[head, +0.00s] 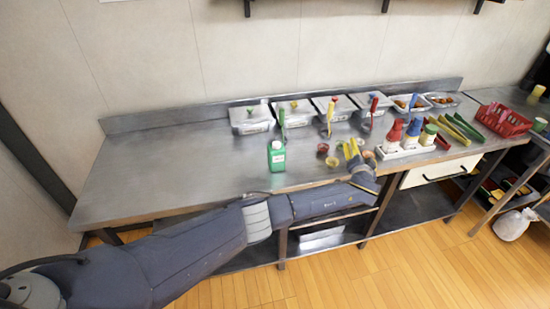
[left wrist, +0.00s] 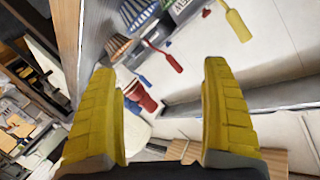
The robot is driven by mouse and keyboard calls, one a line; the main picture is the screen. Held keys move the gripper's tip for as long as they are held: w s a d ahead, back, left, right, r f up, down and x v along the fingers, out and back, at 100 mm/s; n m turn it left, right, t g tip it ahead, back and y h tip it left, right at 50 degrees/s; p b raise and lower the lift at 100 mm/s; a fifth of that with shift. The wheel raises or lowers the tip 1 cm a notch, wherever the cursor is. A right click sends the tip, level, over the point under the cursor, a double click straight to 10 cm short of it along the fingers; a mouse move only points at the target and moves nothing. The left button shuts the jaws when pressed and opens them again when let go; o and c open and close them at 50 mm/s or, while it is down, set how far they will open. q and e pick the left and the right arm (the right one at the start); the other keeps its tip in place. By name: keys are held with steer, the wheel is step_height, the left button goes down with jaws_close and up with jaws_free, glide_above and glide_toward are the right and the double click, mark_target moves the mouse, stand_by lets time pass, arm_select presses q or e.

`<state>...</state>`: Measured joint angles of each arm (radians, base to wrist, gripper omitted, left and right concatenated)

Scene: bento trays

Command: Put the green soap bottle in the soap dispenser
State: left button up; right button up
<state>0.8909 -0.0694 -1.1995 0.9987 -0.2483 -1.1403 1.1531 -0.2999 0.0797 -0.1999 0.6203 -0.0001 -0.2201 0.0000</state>
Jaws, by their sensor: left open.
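The green soap bottle (head: 276,157) stands upright on the steel counter, with a white cap and a pale label. My left arm reaches across the counter's front, and my left gripper (head: 351,149) is to the right of the bottle, well apart from it. In the left wrist view the yellow fingers of my left gripper (left wrist: 160,80) are spread wide with nothing held between them. I cannot make out the green bottle in that view. I cannot pick out a soap dispenser for certain in either view. My right gripper is not in view.
A caddy (head: 400,153) with several squeeze bottles stands just right of my left gripper. Small bowls (head: 323,148) sit left of it. Lidded trays (head: 250,119) line the back. A red basket (head: 503,121) is at the right. The counter's left part (head: 160,165) is clear.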

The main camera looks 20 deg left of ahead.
arm_select(q)
steer(key=s+a+r+n+g+y, duration=0.1)
steer(key=a+n+g+y, duration=0.1)
steer(key=a+n+g, duration=0.3)
steer(key=a+r+n+y, duration=0.2)
steer(key=a+n, duration=0.2)
steer(key=a, duration=0.4)
steer(key=n+g+h, duration=0.2)
steer(key=n+g, duration=0.2)
steer(key=g, duration=0.2)
glide_toward(277, 148)
steer(key=x, duration=0.2)
steer(key=w+x, duration=0.1)
steer(key=x, duration=0.2)
steer(key=shift+d, duration=0.15)
steer(key=shift+a+f+n+g, duration=0.15)
steer(key=shift+a+n+g, duration=0.15)
steer(key=shift+x, duration=3.5)
steer(key=shift+c, duration=0.4)
steer(key=c, duration=1.3)
steer(key=shift+c, duration=1.2)
